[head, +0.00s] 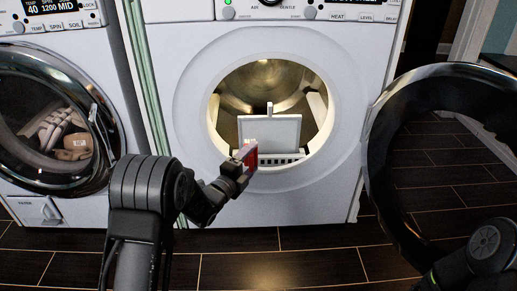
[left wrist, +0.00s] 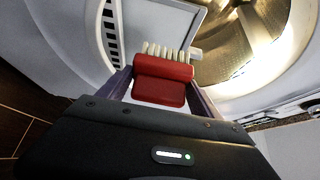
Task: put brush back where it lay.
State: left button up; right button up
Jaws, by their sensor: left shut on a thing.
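The brush has a red body and pale bristles. In the left wrist view the brush (left wrist: 163,80) sits between the fingers of my left gripper (left wrist: 160,88), which is shut on it, with the bristles toward the machine. In the head view the brush (head: 250,158) shows as a small red block in my left gripper (head: 245,162), in front of the lower left of the open dryer's round opening. My right gripper is out of view; only part of my right arm shows at the lower right.
A white panel with an upright tab (head: 270,132) stands in the dryer opening (head: 222,88), above a dark slotted strip (head: 268,158). The open round door (head: 377,165) fills the right. A second machine (head: 95,115) with shoes behind its door stands left. Dark tiled floor lies below.

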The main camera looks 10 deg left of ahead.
pick_arm(q)
jog(key=shift+r, duration=0.1)
jog(key=s+a+r+p, duration=0.1)
jog(key=s+r+p, duration=0.3)
jog(key=s+r, duration=0.9)
jog(key=shift+s+a, duration=0.2)
jog(key=shift+s, duration=0.05)
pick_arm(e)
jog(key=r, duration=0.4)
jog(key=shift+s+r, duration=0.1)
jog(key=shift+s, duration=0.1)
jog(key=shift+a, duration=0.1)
